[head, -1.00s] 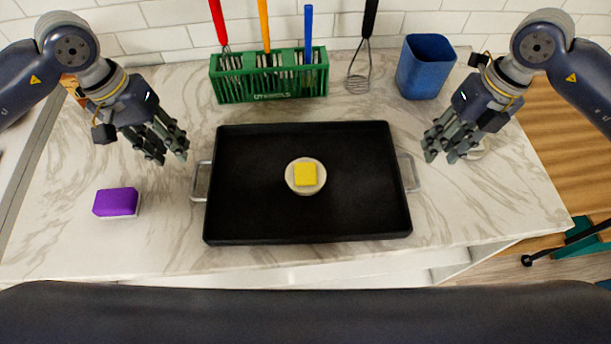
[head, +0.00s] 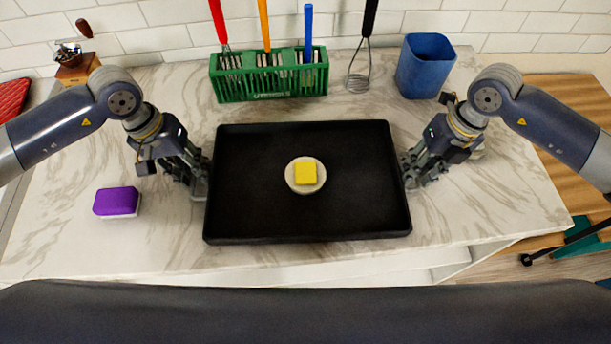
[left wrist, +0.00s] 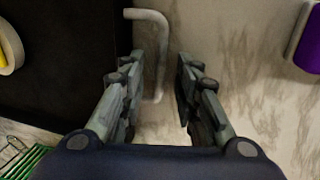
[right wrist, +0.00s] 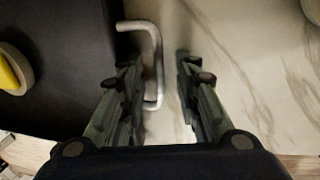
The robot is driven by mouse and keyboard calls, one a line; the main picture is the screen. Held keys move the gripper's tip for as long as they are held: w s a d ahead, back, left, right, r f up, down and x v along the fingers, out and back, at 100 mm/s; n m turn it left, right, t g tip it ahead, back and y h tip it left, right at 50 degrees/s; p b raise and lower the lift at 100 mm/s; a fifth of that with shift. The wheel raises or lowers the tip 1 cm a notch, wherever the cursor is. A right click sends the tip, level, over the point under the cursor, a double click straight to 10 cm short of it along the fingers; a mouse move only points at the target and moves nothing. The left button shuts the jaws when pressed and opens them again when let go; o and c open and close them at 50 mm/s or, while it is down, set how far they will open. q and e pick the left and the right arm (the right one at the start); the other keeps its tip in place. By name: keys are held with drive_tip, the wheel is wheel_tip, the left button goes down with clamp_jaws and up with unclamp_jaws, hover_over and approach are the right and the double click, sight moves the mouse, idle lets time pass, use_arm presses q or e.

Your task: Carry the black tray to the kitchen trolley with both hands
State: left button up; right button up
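The black tray (head: 255,205) lies flat on the marble counter, with a metal handle at each short side. A round pale dish (head: 305,188) with a yellow block (head: 306,174) on it sits in the tray's middle. My left gripper (head: 200,182) is open at the tray's left handle; in the left wrist view the handle (left wrist: 160,50) lies between the spread fingers (left wrist: 158,85). My right gripper (head: 408,175) is open at the right handle; in the right wrist view that handle (right wrist: 155,60) lies between its fingers (right wrist: 158,82), nearer one finger. The kitchen trolley cannot be made out.
A purple sponge (head: 116,202) lies left of the tray. A wooden grinder (head: 76,68) stands at the back left. The counter's front edge is close to the tray.

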use_arm(q)
clamp_jaws()
use_arm(e)
clamp_jaws()
use_arm(q)
drive_tip(key=shift+w+r, duration=0.1)
drive_tip(key=shift+r, duration=0.1)
use_arm(e)
drive_tip(key=shift+w+r, duration=0.1)
drive_tip(key=shift+r, duration=0.1)
